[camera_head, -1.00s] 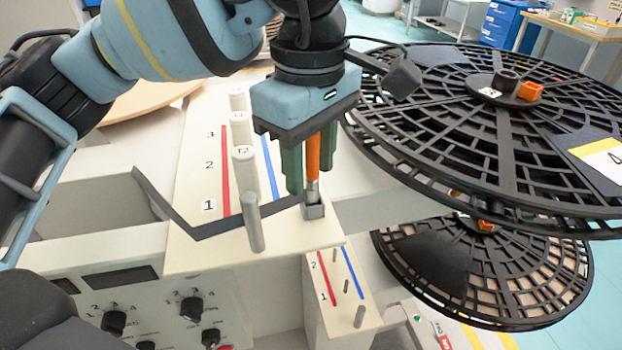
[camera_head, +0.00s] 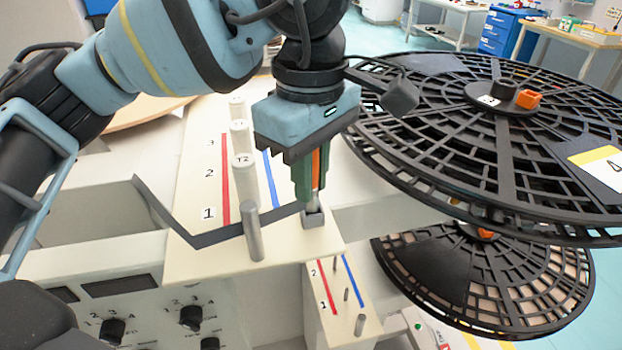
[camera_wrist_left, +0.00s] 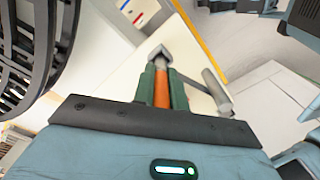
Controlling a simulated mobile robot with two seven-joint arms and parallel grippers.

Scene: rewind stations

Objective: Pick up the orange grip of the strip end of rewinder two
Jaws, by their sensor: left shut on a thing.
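The orange grip (camera_head: 316,168) stands upright between the green fingers of my left gripper (camera_head: 309,183), which is shut on it. The fingers partly cover the grip. Below the grip a metal tip sits at a small grey block (camera_head: 314,219) on the cream panel (camera_head: 290,243). A dark strip (camera_head: 232,232) runs left from near the block, past a grey post, and bends up at its far end. In the left wrist view the orange grip (camera_wrist_left: 161,90) shows between the green fingers (camera_wrist_left: 161,92). My right gripper is not in view.
Large black reels (camera_head: 500,140) with orange hub parts fill the right, close to my wrist. A knob panel (camera_head: 150,310) lies at lower left.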

